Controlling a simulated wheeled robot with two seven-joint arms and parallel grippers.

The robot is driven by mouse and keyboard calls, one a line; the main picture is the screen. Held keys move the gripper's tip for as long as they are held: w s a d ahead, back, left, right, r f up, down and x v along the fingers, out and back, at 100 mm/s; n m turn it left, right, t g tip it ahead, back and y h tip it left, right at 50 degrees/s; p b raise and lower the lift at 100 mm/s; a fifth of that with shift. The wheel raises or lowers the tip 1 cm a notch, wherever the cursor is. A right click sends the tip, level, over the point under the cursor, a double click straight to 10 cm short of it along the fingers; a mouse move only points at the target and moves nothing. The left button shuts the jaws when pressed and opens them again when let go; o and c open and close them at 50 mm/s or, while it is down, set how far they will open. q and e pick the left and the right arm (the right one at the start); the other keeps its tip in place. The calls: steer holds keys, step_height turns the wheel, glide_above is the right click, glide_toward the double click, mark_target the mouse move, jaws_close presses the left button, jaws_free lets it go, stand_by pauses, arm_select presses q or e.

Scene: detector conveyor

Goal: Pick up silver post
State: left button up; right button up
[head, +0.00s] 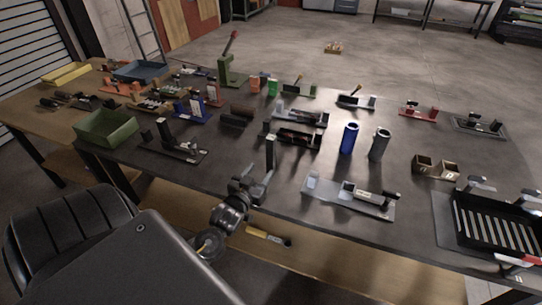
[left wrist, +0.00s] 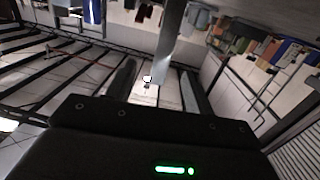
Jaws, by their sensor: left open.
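A slim upright post (head: 270,152) stands near the front edge of the dark table. It looks dark grey in the head view. My left gripper (head: 254,182) is open just in front of and below the post, close to the table's front edge. In the left wrist view, a pale grey post (left wrist: 172,42) runs down from the top toward the gap between the open fingers (left wrist: 160,88). It looks to be the same post, and I cannot tell whether either finger touches it. My right gripper is not in view.
A grey fixture plate (head: 325,187) lies right of the post, and a dark fixture (head: 187,152) lies to its left. A blue cylinder (head: 349,138) and a grey-green cylinder (head: 379,144) stand behind right. A green bin (head: 106,128) is at the left.

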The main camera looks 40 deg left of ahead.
mark_target(269, 152)
arm_select(q)
steer(key=shift+t, duration=0.3)
steer(key=x, duration=0.2)
steer(key=p+x, duration=0.1)
steer(key=x, duration=0.2)
steer(key=shift+w+a+r, duration=0.25)
steer(key=shift+a+r, duration=0.05)
steer(key=shift+r, duration=0.1)
steer(key=shift+w+a, duration=0.1)
steer(key=shift+w, duration=0.1)
steer(key=shift+p, duration=0.3)
steer(key=p+x, duration=0.2)
steer(key=x, duration=0.2)
steer(key=shift+w+a, duration=0.2)
steer(key=shift+w+f, duration=0.15)
steer(key=shift+w, duration=0.15)
steer(key=shift+c, duration=0.2)
